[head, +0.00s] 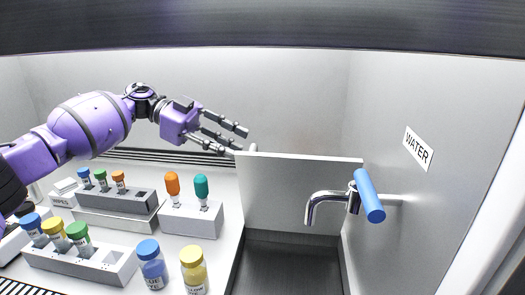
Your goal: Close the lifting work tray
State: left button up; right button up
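The lifting work tray is a pale flat panel (295,195) that stands raised, nearly upright, behind a dark open recess (288,262) in the worktop. My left gripper (236,140) reaches in from the left, with its fingers apart and nothing visible between them. Its fingertips are close to the panel's top left corner; I cannot tell whether they touch it. The panel's back side is hidden. My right gripper is not in view.
A metal tap (328,200) with a blue cylinder (369,195) stands right of the panel, by the wall with a WATER label (417,148). Racks (85,262) of capped vials, a blue bottle (152,266) and a yellow bottle (193,272) crowd the left worktop.

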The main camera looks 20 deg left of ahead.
aim_at(255, 158)
pick_arm(q)
jog(key=x, duration=0.7)
jog(key=shift+s+r, duration=0.1)
jog(key=shift+s, duration=0.1)
grip_shut()
